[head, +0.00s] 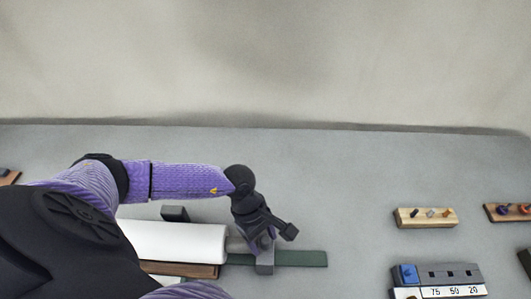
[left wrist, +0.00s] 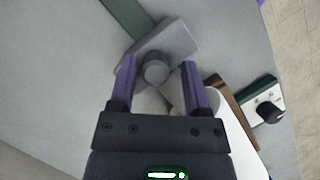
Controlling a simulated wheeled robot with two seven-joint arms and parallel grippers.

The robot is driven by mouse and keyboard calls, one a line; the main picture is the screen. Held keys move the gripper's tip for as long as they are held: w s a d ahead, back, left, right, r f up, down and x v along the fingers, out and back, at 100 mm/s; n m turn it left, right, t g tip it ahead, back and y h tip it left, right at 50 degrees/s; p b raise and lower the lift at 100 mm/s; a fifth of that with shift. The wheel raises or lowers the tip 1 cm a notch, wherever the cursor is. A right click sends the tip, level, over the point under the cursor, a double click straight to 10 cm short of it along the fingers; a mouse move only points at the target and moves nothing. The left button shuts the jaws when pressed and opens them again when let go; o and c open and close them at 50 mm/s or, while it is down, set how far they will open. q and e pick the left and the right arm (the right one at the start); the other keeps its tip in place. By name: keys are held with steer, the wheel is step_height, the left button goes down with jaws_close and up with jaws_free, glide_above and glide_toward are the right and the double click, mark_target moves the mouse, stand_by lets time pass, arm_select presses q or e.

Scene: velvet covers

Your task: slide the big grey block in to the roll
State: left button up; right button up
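The big grey block (head: 265,264) sits on a dark green rail (head: 302,258), at the right end of the white roll (head: 178,241). In the left wrist view the grey block (left wrist: 178,42) carries a round grey knob (left wrist: 156,69). My left gripper (head: 263,244) is over the block and partly hides it. Its purple fingers (left wrist: 160,80) are apart, one on each side of the knob, with gaps visible. The white roll (left wrist: 222,120) shows partly behind the right finger. My right gripper is not in view.
A wooden strip (head: 190,270) runs along the front of the roll, and a small dark block (head: 174,213) stands behind it. To the right are a wooden peg board (head: 426,217) and a grey numbered holder (head: 450,275). The grey table is clear between.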

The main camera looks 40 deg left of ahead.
arm_select(q)
steer(key=shift+d, duration=0.1)
steer(key=p+v, duration=0.1)
steer(key=v, duration=0.9)
